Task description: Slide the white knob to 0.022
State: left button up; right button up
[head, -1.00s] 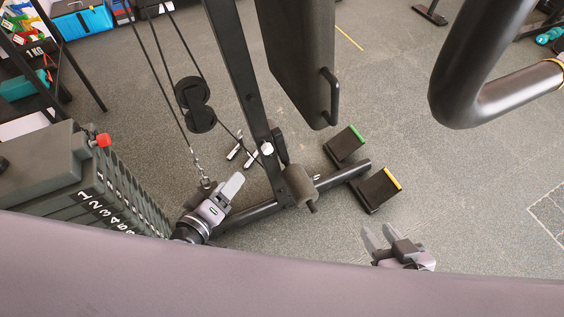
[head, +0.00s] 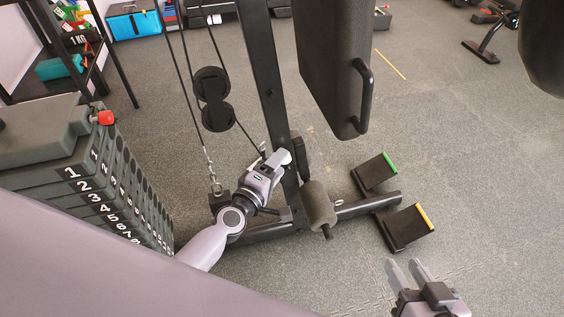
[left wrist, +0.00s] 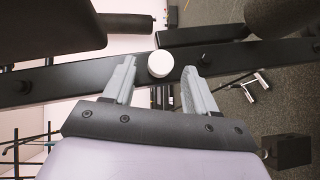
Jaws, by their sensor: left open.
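The white knob (left wrist: 160,64) is a round white cap on a black bar of the machine. In the left wrist view it shows between my two open left fingertips, with a gap on each side. I cannot tell how deep it sits between them. In the head view my left gripper (head: 278,158) is at the black upright post, with the knob (head: 287,156) at its fingertips, partly covered. My right gripper (head: 408,268) is open and empty above the floor at the lower right.
A numbered weight stack (head: 85,180) with a red pin stands at the left. A black pad with a handle (head: 365,95), a foam roller (head: 319,203) and two foot plates (head: 405,227) are beside the post. Cables and pulleys (head: 213,100) hang left of it.

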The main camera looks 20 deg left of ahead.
pick_arm(q)
jog(key=shift+x, duration=1.05)
pick_arm(e)
jog(key=shift+a+f, duration=0.1)
jog(key=shift+a, duration=0.1)
pick_arm(q)
grip_shut()
jog(key=shift+s+d+f, duration=0.1)
jog(key=shift+s+d, duration=0.7)
jog(key=shift+s, duration=0.25)
pick_arm(e)
jog(key=shift+s+d, duration=0.4)
jog(key=shift+d, duration=0.15)
pick_arm(q)
grip_release()
jog(key=p+v, duration=0.1)
jog(key=v, duration=0.6)
jog(key=shift+s, duration=0.15)
pick_arm(e)
jog(key=shift+s+d, duration=0.35)
jog(key=shift+d, duration=0.1)
